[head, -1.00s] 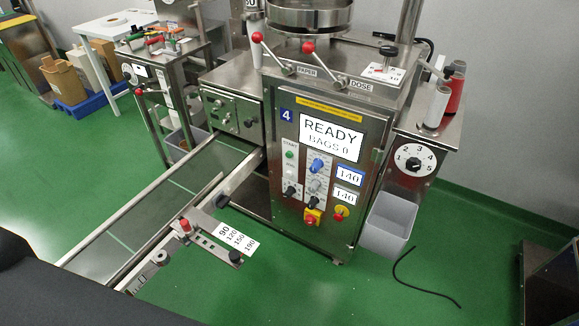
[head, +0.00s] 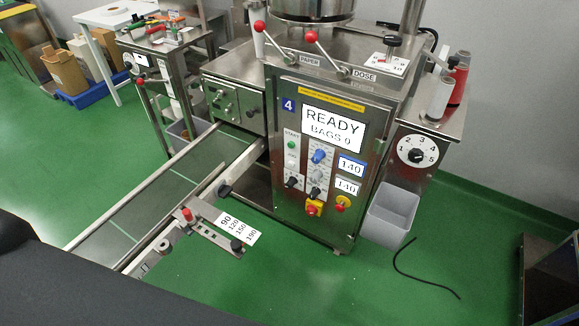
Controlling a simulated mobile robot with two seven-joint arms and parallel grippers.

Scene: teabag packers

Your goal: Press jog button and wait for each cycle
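The packing machine marked 4 (head: 288,105) stands in the middle of the head view. Its display (head: 333,127) reads READY, BAGS 0. The green START button (head: 291,145) is at the upper left of the control panel, with a pale button (head: 290,164) below it whose label is too small to read. Two small displays (head: 350,167) read 140. Neither of my grippers shows in this view.
A conveyor (head: 150,200) runs out to the lower left, with a guide scale (head: 232,228) beside it. A grey bin (head: 390,214) hangs at the machine's right. A black cable (head: 420,278) lies on the green floor. The floor before the panel looks clear.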

